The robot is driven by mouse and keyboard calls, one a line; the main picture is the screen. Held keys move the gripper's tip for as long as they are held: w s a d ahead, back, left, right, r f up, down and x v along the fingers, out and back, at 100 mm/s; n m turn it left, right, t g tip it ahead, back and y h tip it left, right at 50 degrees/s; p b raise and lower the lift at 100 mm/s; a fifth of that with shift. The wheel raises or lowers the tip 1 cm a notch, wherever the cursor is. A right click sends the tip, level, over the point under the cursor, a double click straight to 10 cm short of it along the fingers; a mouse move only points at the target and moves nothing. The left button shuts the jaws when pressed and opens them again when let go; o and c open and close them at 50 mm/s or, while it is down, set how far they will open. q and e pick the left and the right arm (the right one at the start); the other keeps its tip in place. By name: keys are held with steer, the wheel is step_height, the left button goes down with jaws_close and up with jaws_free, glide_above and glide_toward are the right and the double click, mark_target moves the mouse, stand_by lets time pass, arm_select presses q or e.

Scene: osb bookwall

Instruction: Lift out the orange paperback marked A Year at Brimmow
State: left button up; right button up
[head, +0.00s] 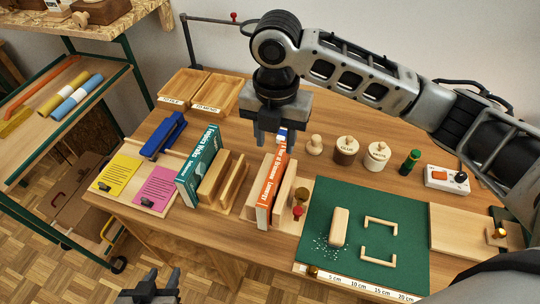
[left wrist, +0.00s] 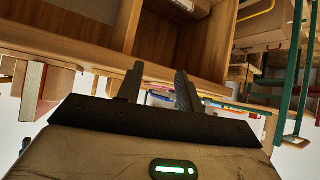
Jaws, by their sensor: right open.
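The orange paperback (head: 269,196) stands upright in a wooden holder at the middle of the table in the head view. White lettering runs along its spine; it is too small to read surely. A pale wooden piece stands close against its right side. My right gripper (head: 269,138) is open, pointing down above and behind the book's far end, apparently not touching it.
A teal book (head: 200,165) stands left of the orange one, with wooden dividers (head: 222,182) between. Lidded jars (head: 346,150) stand behind right, a green mat (head: 335,265) lies front right. Yellow (head: 117,173) and pink (head: 158,188) cards lie left. A shelf rack (head: 70,115) stands left.

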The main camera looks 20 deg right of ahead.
mark_target(274, 171)
steer(key=f, duration=0.1)
steer(key=f+b, duration=0.1)
steer(key=b, duration=0.1)
steer(key=shift+s+f, duration=0.25)
steer(key=shift+f, duration=0.15)
step_height(274, 171, down, 4)
steer(key=b, duration=0.5)
steer(key=shift+w, duration=0.1)
steer(key=shift+f, duration=0.55)
arm_select(q)
steer(key=shift+d+f+t+h, duration=0.15)
steer(key=shift+d+f, duration=0.25)
steer(key=shift+f, duration=0.4)
steer(key=shift+d+f+t+h, duration=0.15)
steer(key=shift+d+f, duration=0.25)
steer(key=shift+f, duration=0.4)
arm_select(e)
steer(key=shift+f, duration=0.8)
steer(key=shift+c, duration=0.4)
